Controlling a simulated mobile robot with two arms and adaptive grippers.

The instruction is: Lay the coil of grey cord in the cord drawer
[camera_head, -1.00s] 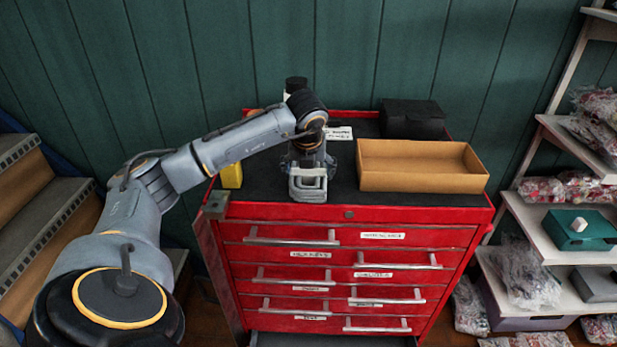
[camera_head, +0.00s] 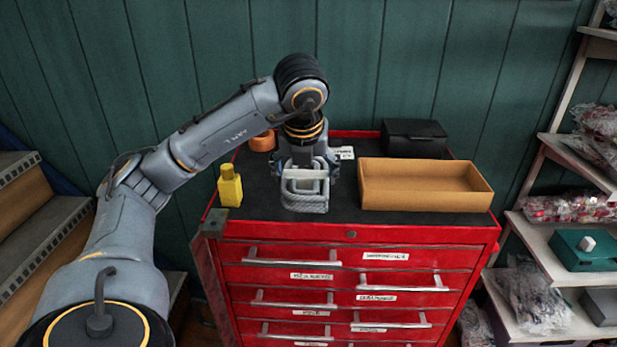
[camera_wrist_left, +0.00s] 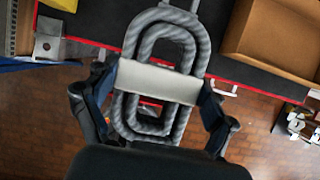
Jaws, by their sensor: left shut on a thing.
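The coil of grey cord (camera_head: 305,203) is a flattened loop with a pale band around its middle. My left gripper (camera_head: 304,172) is shut on it at the band, over the left half of the red cabinet's top. In the left wrist view the coil (camera_wrist_left: 165,40) hangs between the two fingers (camera_wrist_left: 158,84), its far end over the black mat. I cannot tell whether it touches the mat. The red cabinet (camera_head: 352,233) has several labelled drawers, all shut; the labels are too blurred to read, so I cannot tell the cord drawer. My right gripper is out of view.
On the cabinet top (camera_head: 345,213) stand an open cardboard box (camera_head: 425,197), a black box (camera_head: 413,138), a yellow bottle (camera_head: 229,186) and an orange roll (camera_head: 262,142). Shelves with bagged goods (camera_head: 580,208) stand right, steps (camera_head: 45,225) left.

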